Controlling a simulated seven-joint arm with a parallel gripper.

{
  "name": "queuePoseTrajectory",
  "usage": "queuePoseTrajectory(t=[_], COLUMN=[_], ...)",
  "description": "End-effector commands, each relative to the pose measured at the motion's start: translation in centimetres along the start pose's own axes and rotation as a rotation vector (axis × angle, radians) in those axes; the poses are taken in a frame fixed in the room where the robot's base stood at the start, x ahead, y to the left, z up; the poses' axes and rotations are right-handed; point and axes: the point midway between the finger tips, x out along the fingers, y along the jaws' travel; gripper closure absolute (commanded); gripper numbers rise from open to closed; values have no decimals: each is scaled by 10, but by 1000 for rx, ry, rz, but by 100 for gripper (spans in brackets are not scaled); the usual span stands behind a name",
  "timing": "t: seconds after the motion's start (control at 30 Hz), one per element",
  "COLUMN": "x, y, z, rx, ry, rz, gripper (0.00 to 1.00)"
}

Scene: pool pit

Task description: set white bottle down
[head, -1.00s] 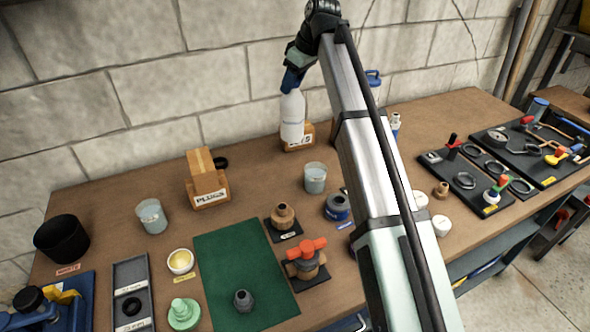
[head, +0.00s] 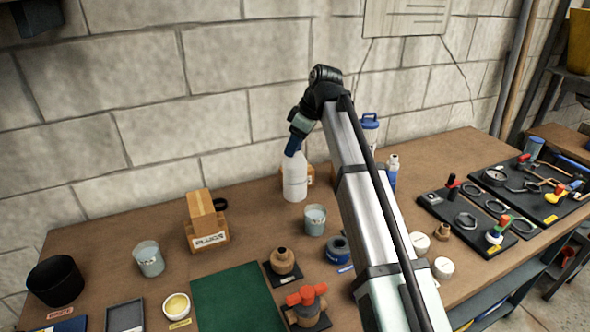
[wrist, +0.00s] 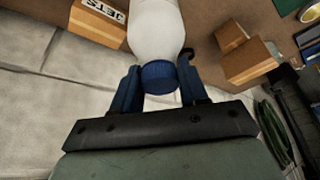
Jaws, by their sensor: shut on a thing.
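The white bottle (head: 295,181) is upright at the back of the workbench, in front of the wall. My gripper (head: 296,146) is above it with its blue fingers at the bottle's top. In the wrist view the fingers (wrist: 146,88) are closed on either side of the blue cap of the white bottle (wrist: 156,32). The bottle's base appears at or very near the bench top (head: 257,212); I cannot tell whether it touches.
A wooden box (head: 207,222) stands left of the bottle. Another box (head: 310,176) is partly hidden just behind it. A grey cup (head: 315,220) stands close in front on the right. Bare bench lies between the left box and the bottle.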

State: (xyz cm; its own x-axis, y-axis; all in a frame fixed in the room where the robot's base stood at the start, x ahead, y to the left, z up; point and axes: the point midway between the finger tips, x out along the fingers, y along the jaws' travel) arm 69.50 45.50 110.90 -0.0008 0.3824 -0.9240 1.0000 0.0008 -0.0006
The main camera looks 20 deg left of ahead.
Motion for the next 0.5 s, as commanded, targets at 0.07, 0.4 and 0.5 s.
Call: queuePoseTrajectory(t=[0.07, 0.4, 0.5], x=[12, 37, 48], y=[-1, 0, -1], z=[6, 16, 20], rx=[1, 2, 2], ry=[1, 1, 1], rz=[0, 0, 0], gripper=[100, 100, 100])
